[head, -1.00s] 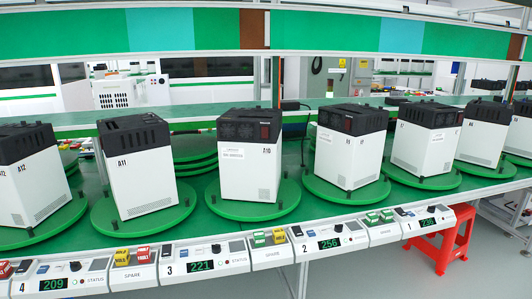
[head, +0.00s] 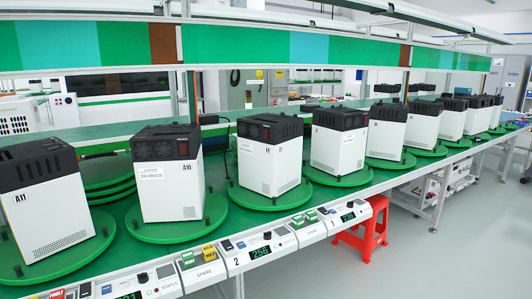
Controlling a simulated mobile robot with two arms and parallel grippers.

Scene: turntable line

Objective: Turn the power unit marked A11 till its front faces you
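The power unit marked A11 (head: 50,212) is a white box with a black top at the left edge of the head view. It stands upright on a round green turntable (head: 84,262). Its label A11 is at the upper left of the visible white face, with a vent grille low on that face. No red switch shows on A11, unlike on A10 beside it. Neither of my grippers is in view.
Unit A10 (head: 168,190) stands on its own turntable just right of A11, its red switch showing. Several more units line the bench to the right. A control strip (head: 215,268) runs along the front edge. A red stool (head: 364,228) stands on the floor.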

